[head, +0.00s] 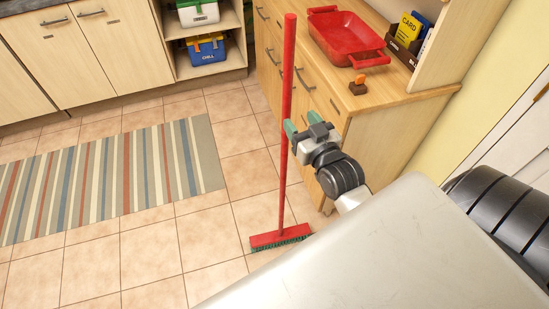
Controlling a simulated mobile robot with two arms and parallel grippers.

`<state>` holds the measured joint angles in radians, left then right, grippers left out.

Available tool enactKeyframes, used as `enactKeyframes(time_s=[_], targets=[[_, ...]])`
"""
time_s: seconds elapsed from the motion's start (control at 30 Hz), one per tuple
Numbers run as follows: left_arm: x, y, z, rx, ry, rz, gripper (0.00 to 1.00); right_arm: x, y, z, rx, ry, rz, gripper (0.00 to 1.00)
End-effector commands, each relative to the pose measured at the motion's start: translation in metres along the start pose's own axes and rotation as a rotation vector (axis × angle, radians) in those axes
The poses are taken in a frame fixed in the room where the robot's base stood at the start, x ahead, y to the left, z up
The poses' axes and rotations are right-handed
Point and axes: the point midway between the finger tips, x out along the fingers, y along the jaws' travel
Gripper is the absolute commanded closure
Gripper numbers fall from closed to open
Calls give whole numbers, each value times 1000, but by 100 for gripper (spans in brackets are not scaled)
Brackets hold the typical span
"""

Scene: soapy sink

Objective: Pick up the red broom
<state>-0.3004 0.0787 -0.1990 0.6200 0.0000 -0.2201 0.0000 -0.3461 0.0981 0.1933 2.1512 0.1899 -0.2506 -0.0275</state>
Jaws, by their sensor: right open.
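The red broom (287,85) stands upright on the tiled floor in the head view, in front of the wooden cabinet. Its red head with dark bristles (279,237) rests on the floor. My right gripper (290,138) is at the middle of the handle, with its green-tipped fingers open close to the handle. Whether the fingers touch the handle, I cannot tell. My left gripper is not in view.
A wooden cabinet (375,135) stands just behind the broom, with a red tray (345,38) on top. A striped rug (110,175) lies at the left. Coolers (206,50) sit on shelves at the back. The floor (150,270) at the front left is clear.

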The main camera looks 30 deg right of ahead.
Motion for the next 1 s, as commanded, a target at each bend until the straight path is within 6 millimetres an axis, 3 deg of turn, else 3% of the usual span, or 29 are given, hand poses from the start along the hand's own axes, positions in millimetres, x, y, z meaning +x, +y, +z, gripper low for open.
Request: enactKeyframes(time_s=[0.13,0.37,0.7,1.0], targets=[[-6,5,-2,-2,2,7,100,26,0,-2,0,1,0,45],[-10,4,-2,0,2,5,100,44,-1,0,0,-1,-1,45],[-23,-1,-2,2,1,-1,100,88,-2,2,0,-1,0,45],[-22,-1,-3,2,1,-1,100,91,-2,4,0,-2,0,48]])
